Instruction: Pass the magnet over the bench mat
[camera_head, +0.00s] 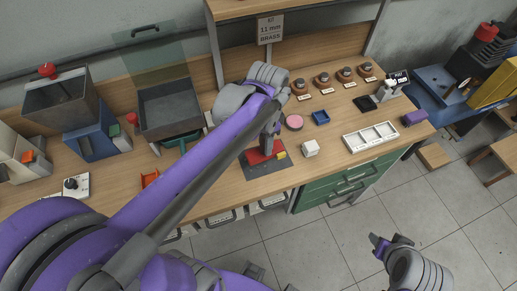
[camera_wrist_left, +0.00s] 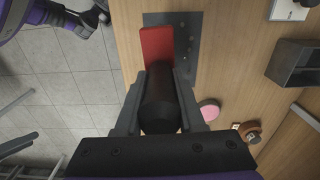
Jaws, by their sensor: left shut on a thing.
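My left gripper (camera_head: 268,143) is low over the dark grey bench mat (camera_head: 262,172) near the bench's front edge. In the left wrist view its fingers (camera_wrist_left: 160,80) are shut on a dark cylinder (camera_wrist_left: 160,108), which looks like the magnet's handle. A flat red piece (camera_wrist_left: 157,46) lies beyond the cylinder, over the mat (camera_wrist_left: 188,50). I cannot tell whether it joins the cylinder or touches the mat. The red piece (camera_head: 257,157) also shows in the head view beside a small yellow piece (camera_head: 281,154). My right gripper (camera_head: 379,246) hangs over the floor; its finger gap is unclear.
Grey bins and small red parts stand on the left. Bare wood lies between them.

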